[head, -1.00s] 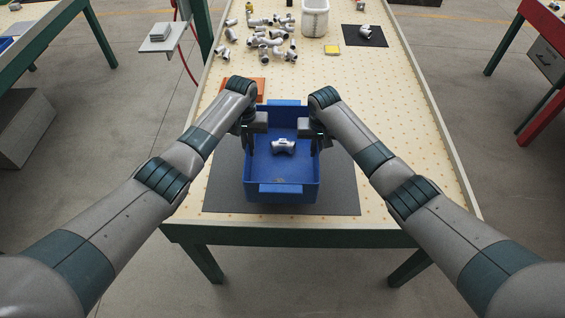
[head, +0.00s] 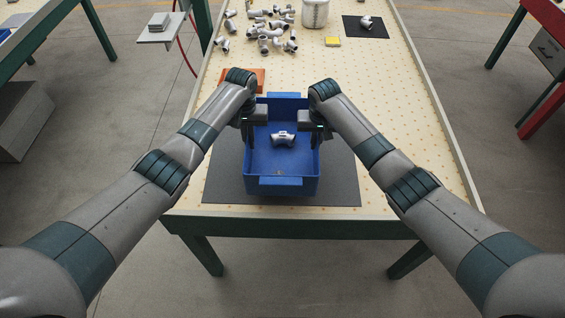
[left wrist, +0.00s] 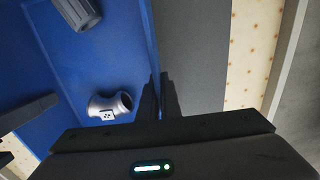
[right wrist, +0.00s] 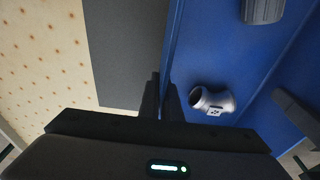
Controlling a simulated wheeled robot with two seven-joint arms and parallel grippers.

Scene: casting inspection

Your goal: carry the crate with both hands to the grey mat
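The blue crate (head: 282,181) is upright over the grey mat (head: 340,185) at the table's near end. I cannot tell whether its base touches the mat. A white and grey pipe fitting (head: 283,138) lies inside it. My left gripper (head: 249,132) is at the crate's left wall and my right gripper (head: 317,132) at its right wall. In the left wrist view the fingers (left wrist: 160,98) close around the crate wall. The right wrist view shows the same for the right fingers (right wrist: 163,98). The mat shows around the crate on both sides and in front.
An orange tray (head: 257,74) lies behind the crate's left side. The table's middle right is clear.

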